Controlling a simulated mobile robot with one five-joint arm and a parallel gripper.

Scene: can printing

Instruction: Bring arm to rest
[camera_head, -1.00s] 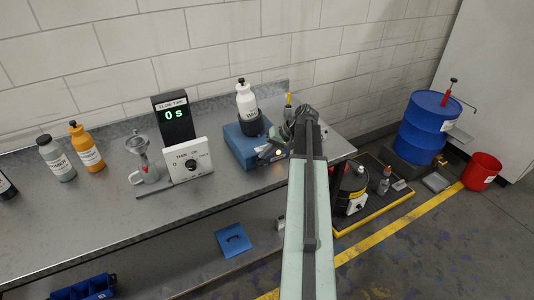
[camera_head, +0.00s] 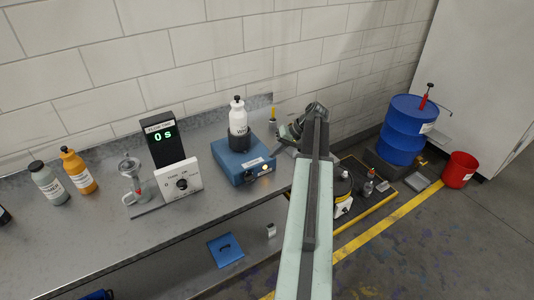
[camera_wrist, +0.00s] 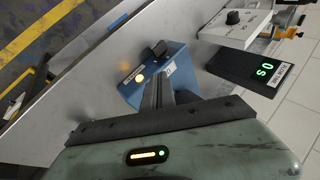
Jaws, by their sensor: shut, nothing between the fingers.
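My arm (camera_head: 311,200) reaches up the middle of the head view and bends at its top over the bench's right end. My gripper (camera_wrist: 163,88) points toward the blue box in the wrist view, with its dark fingers together and nothing between them. In the head view its end is small and partly hidden beside the bend, right of the blue box (camera_head: 232,168). The box also shows in the wrist view (camera_wrist: 178,65), with a lit orange button. The fingers overlap the box there; I cannot tell the gap.
A white bottle (camera_head: 238,117) stands upright on the blue box. Left of it are a timer (camera_head: 163,140) reading 0 s, a white dial panel (camera_head: 178,180) and two bottles.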

